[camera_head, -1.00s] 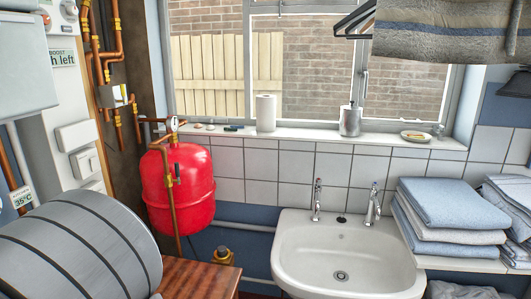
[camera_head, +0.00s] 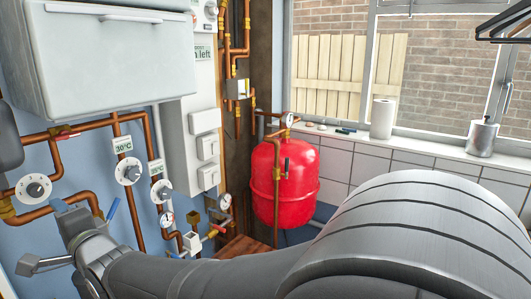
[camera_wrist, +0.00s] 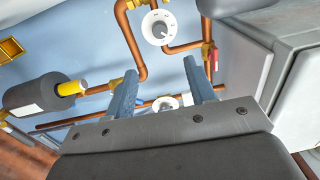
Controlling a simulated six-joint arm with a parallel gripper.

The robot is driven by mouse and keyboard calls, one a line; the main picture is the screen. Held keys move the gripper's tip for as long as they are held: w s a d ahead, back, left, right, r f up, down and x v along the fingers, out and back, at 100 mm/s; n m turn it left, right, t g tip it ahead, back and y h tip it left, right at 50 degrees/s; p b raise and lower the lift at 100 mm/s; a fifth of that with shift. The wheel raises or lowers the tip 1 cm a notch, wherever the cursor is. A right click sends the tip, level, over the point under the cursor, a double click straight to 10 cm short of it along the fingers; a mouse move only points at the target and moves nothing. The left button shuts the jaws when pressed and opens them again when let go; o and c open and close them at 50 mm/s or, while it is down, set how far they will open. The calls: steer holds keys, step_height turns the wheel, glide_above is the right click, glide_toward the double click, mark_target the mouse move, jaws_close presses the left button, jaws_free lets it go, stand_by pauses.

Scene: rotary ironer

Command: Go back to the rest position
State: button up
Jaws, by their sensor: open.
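My gripper (camera_wrist: 161,72) is open in the wrist view. Its two blue-grey fingers stand apart with nothing between them. Copper pipes and a white round dial (camera_wrist: 158,27) are behind the fingertips, against the blue wall. In the head view my dark grey arm runs along the bottom, from a large rounded link at right to the hand at lower left, in front of the pipework. The hand's fingertips are hard to make out there. I cannot tell whether it touches a pipe.
Copper pipes with dials (camera_head: 128,171) and valves line the left wall. A white wall cabinet (camera_head: 110,55) hangs above. A red pressure vessel (camera_head: 285,185) stands in the corner. A paper roll (camera_head: 382,119) and a metal dispenser (camera_head: 482,138) stand on the windowsill.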

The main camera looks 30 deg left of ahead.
mark_target(37, 192)
steer(key=a, duration=1.4)
steer(key=shift+a+r, duration=0.2)
steer(key=shift+r, duration=0.05)
steer(key=shift+a+n, duration=0.3)
steer(key=shift+d+r+n, duration=0.1)
steer(key=shift+n, duration=0.4)
steer(key=n, duration=0.5)
steer(key=shift+n+g, duration=0.3)
steer(key=shift+n, duration=0.1)
steer(key=n, duration=0.7)
